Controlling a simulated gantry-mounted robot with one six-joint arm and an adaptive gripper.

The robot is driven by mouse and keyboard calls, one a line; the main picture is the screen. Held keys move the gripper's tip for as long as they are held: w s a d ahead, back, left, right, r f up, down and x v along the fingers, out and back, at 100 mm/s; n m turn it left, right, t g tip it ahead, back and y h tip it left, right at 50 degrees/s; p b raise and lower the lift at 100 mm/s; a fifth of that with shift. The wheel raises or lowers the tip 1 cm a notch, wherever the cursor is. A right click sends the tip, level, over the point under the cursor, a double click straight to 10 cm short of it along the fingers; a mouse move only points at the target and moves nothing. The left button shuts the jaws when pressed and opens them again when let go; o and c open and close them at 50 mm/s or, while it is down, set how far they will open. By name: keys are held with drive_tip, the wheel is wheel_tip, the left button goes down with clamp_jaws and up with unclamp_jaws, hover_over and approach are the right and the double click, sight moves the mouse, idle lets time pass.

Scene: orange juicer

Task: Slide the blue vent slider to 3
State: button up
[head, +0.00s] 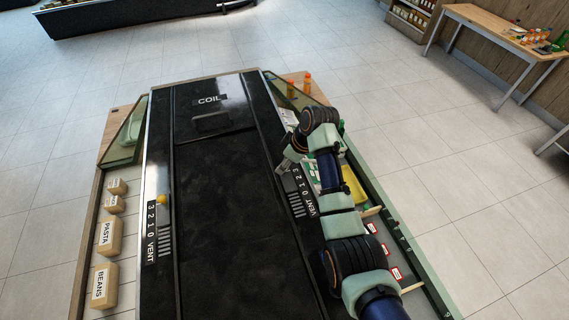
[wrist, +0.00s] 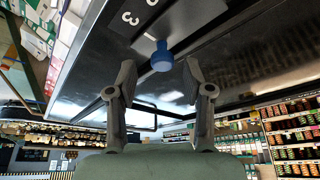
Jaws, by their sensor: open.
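The blue vent slider (wrist: 162,57) shows in the wrist view as a round blue knob on the black panel. The printed 3 (wrist: 130,18) is beside it, with part of another digit further up; its exact mark is hard to tell. My gripper (wrist: 158,76) is open, with one finger on each side of the knob and visible gaps. In the head view my gripper (head: 289,160) is over the far end of the right vent scale (head: 303,190), near its 3, and hides the blue slider.
A yellow slider (head: 161,199) sits near the 3 of the left vent scale (head: 151,233). Labelled boxes, including pasta (head: 108,237) and beans (head: 104,287), stand along the left side. Orange bottles (head: 307,82) stand behind my arm. The panel's middle (head: 230,210) is clear.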

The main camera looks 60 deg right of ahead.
drive_tip(key=v, duration=1)
drive_tip(key=shift+s+r, duration=0.2)
drive_tip(key=shift+r, duration=0.1)
drive_tip(key=w+a+t+h+p, duration=0.1)
drive_tip(key=w+a, duration=0.2)
drive_tip(key=a, duration=0.5)
drive_tip(key=w+a+r+t+p, duration=0.1)
drive_tip(key=w+a+p, duration=0.1)
drive_tip(key=w+a, duration=0.35)
drive_tip(key=w+a+t+h+p, duration=0.1)
drive_tip(key=w+a, duration=0.1)
drive_tip(key=a, duration=0.8)
drive_tip(key=s+a+r+t+y+p, duration=0.1)
drive_tip(key=s+a+r, duration=0.3)
drive_tip(key=a, duration=0.6)
drive_tip(key=s+a+r+t+p, duration=0.1)
drive_tip(key=s+a+r+t, duration=0.2)
drive_tip(key=a, duration=0.8)
drive_tip(key=shift+s+r+t+y, duration=0.4)
drive_tip(key=shift+r+t, duration=0.3)
drive_tip(key=shift+r, duration=0.2)
drive_tip(key=shift+a, duration=0.15)
